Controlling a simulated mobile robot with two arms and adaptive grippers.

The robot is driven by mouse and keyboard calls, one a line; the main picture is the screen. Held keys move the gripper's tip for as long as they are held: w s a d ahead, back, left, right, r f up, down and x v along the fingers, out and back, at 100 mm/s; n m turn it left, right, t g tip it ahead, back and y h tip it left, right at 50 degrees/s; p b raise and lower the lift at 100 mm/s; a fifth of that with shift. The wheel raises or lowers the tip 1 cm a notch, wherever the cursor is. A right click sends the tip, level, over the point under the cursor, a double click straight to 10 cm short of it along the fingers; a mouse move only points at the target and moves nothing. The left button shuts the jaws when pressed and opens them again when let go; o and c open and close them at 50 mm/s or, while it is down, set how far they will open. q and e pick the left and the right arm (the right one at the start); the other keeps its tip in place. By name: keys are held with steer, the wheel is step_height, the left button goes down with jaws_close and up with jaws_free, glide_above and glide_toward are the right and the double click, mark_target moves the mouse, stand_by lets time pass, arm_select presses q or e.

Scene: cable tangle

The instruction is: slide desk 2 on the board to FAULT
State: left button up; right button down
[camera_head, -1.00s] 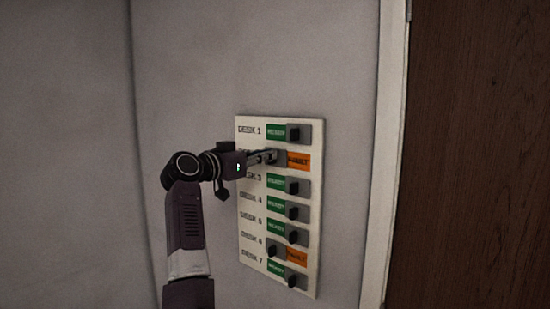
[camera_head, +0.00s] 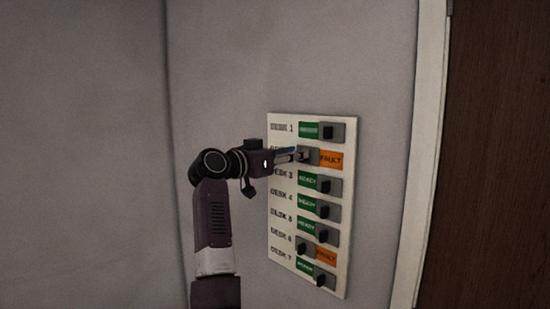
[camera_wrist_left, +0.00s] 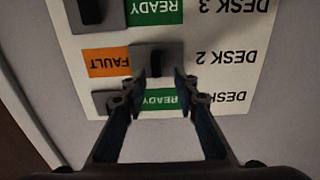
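The white board (camera_head: 285,255) hangs on the wall with several rows of sliders. The desk 2 slider (camera_head: 312,152) sits at the left end of its row, with the orange FAULT label (camera_head: 331,159) uncovered to its right. In the left wrist view, which is upside down, the slider plate (camera_wrist_left: 171,55) has a dark knob (camera_wrist_left: 153,62) and FAULT (camera_wrist_left: 108,63) shows beside it. My left gripper (camera_wrist_left: 161,78) is open, its fingertips apart just before the knob; I cannot tell whether they touch it. My right gripper is not in view.
The desk 1 slider (camera_head: 331,131) is just above and the desk 3 slider (camera_head: 329,185) just below, both with green READY labels. Desk 6 shows an orange FAULT label (camera_head: 326,257). A door frame (camera_head: 420,150) and brown door stand to the right.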

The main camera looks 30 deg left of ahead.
arm_select(q)
steer(key=v, duration=1)
steer(key=shift+s+a, duration=0.2)
steer(key=shift+s, duration=0.05)
